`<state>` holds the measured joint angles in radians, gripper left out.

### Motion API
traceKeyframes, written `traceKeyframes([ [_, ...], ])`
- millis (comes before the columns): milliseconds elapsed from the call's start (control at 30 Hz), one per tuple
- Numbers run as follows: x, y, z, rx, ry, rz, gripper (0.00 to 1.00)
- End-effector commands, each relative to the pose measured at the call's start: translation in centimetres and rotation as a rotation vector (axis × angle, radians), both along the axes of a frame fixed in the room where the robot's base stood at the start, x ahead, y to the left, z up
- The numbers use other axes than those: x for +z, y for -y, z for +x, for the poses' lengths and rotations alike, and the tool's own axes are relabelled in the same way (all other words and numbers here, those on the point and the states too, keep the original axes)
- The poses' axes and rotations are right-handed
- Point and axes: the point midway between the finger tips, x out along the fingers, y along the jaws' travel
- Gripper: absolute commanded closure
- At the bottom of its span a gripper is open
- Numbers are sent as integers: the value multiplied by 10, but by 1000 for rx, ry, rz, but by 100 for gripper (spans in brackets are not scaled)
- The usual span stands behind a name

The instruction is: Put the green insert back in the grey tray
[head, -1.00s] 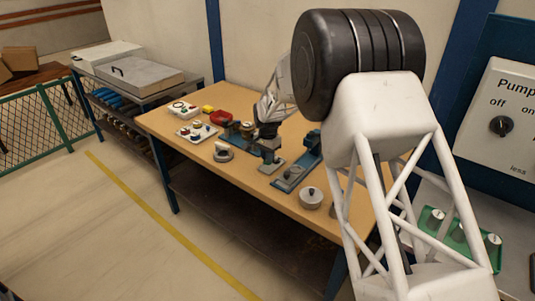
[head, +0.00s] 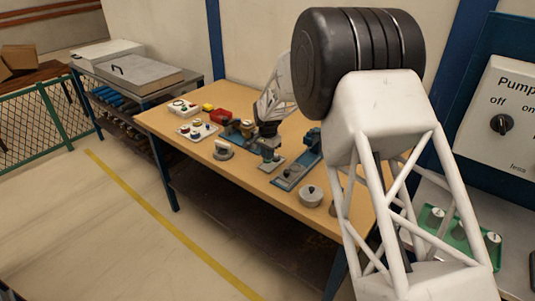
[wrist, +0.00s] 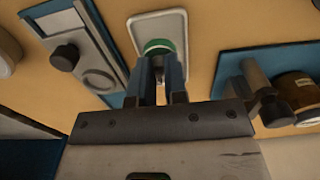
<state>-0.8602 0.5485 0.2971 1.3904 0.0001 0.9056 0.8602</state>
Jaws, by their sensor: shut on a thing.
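My gripper (wrist: 160,80) is shut on the green insert (wrist: 157,46), whose green top shows just beyond the fingertips in the wrist view. The insert is over a small grey tray (wrist: 177,22) with a pale rim. I cannot tell whether it touches the tray floor. In the head view my gripper (head: 267,146) is just above that small tray (head: 273,167) on the wooden bench. The fingers hide much of the insert.
Blue fixtures flank the small tray, one at right (head: 291,176) and one at left (head: 233,133). A pale tray with several small parts (head: 184,131), a red bin (head: 221,115), a round gauge (head: 223,153) and a knobbed lid (head: 311,197) stand on the bench (head: 190,152).

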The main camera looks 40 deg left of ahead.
Motion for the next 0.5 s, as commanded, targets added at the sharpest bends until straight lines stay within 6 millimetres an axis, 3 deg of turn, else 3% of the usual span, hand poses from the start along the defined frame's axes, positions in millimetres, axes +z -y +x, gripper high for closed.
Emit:
traceKeyframes([
  [500, -7, 0, 0, 0, 0, 0, 100],
])
